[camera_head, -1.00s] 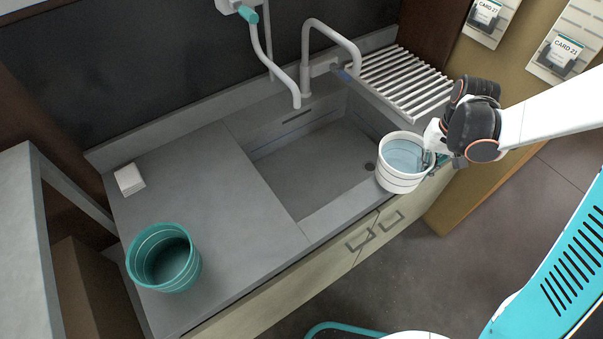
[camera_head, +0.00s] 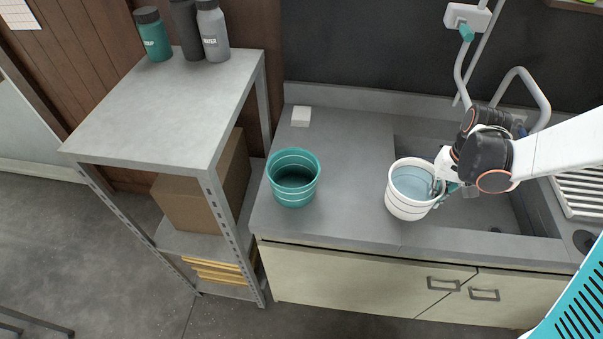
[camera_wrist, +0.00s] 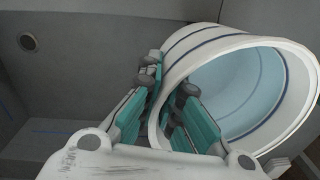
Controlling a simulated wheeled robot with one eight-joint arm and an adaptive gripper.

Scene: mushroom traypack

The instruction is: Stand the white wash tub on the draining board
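The white wash tub (camera_head: 407,204), with thin dark bands and a pale blue inside, is upright or nearly so. My gripper (camera_head: 440,190) holds it by the right side of its rim. In the wrist view, the gripper (camera_wrist: 165,112) has one finger outside and one inside the wall of the tub (camera_wrist: 200,42). The tub appears over the sink's left edge, by the flat grey worktop (camera_head: 345,160). I cannot tell whether its base touches anything. A slatted white draining rack (camera_head: 580,193) is at the right, partly cut off.
A teal tub (camera_head: 293,190) stands on the worktop left of the white one. A small white block (camera_head: 301,117) lies at the back. The sink (camera_head: 510,215) is under my arm, near the tap (camera_head: 535,85). A metal shelf (camera_head: 165,110) with bottles stands left.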

